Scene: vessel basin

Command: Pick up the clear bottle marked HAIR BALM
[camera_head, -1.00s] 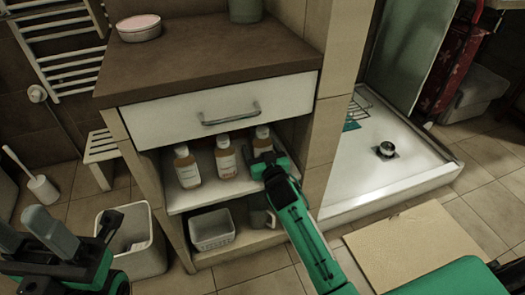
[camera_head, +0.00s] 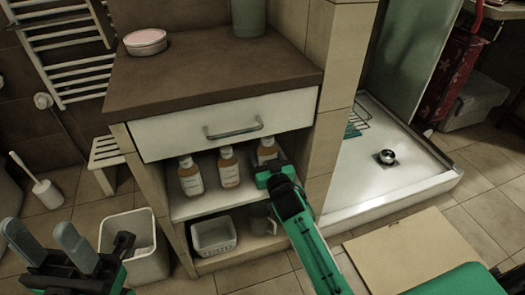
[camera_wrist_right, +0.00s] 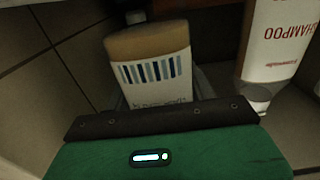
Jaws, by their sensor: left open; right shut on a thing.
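Three amber-looking bottles with white labels stand in a row on the open shelf under the drawer: a left one (camera_head: 190,177), a middle one (camera_head: 229,168) and a rightmost one (camera_head: 267,150). Their labels are too small to read in the head view. My right gripper (camera_head: 274,174) is shut at the rightmost bottle, hiding its lower part. In the right wrist view a bottle with a blue-striped label (camera_wrist_right: 150,72) is just beyond the gripper's edge; its lower text is unreadable. A bottle marked SHAMPOO (camera_wrist_right: 285,40) is to its right. My left gripper (camera_head: 40,230) is open and empty.
The drawer (camera_head: 225,125) overhangs the shelf and a tiled wall (camera_head: 325,130) closes its right side. A white basket (camera_head: 214,236) and a grey container (camera_head: 262,220) stand on the shelf below. A waste bin (camera_head: 135,245) is beside my left gripper.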

